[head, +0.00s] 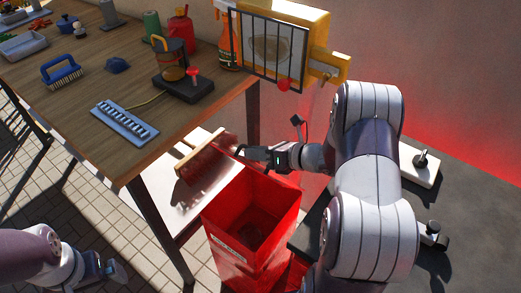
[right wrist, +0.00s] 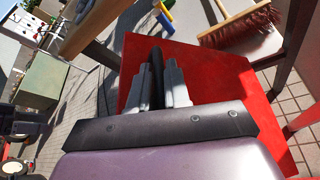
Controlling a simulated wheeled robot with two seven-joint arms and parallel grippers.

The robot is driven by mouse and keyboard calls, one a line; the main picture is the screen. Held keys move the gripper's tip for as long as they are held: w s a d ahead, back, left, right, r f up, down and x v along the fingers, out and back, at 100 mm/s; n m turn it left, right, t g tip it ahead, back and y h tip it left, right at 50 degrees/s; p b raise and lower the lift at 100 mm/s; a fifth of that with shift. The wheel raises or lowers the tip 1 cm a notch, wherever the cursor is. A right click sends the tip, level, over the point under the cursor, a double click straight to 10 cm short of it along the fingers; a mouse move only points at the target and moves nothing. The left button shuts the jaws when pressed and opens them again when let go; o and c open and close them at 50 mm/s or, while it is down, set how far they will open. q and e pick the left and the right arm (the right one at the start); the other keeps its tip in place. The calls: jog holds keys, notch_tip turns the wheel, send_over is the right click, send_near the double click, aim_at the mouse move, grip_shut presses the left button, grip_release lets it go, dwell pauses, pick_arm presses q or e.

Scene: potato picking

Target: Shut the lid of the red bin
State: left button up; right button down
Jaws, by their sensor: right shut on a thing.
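The red bin (head: 225,256) stands below the table, its top open and its dark inside showing. Its red lid (head: 218,172) is raised at the bin's far side, and it fills the middle of the right wrist view as a flat red panel (right wrist: 215,75). My right gripper (head: 246,153) is at the lid, beyond the bin's opening. In the right wrist view its fingers (right wrist: 160,85) are closed on a dark piece at the lid, likely its handle. My left gripper (head: 115,272) is low at the left, apart from the bin; its jaws are unclear.
A broom head with red bristles (head: 207,157) lies close to the lid. The wooden table (head: 75,103) holds a brush, a blue strip and other items. A yellow caged unit (head: 270,48) is on the wall. A dark surface (head: 465,215) lies to the right.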

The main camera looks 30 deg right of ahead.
dwell(0.3)
jog(key=c, duration=1.4)
grip_release()
jog(key=shift+c, duration=0.2)
jog(key=v, duration=1.2)
jog(key=shift+s, duration=0.3)
jog(key=shift+d+r, duration=0.1)
jog(key=shift+d, duration=0.05)
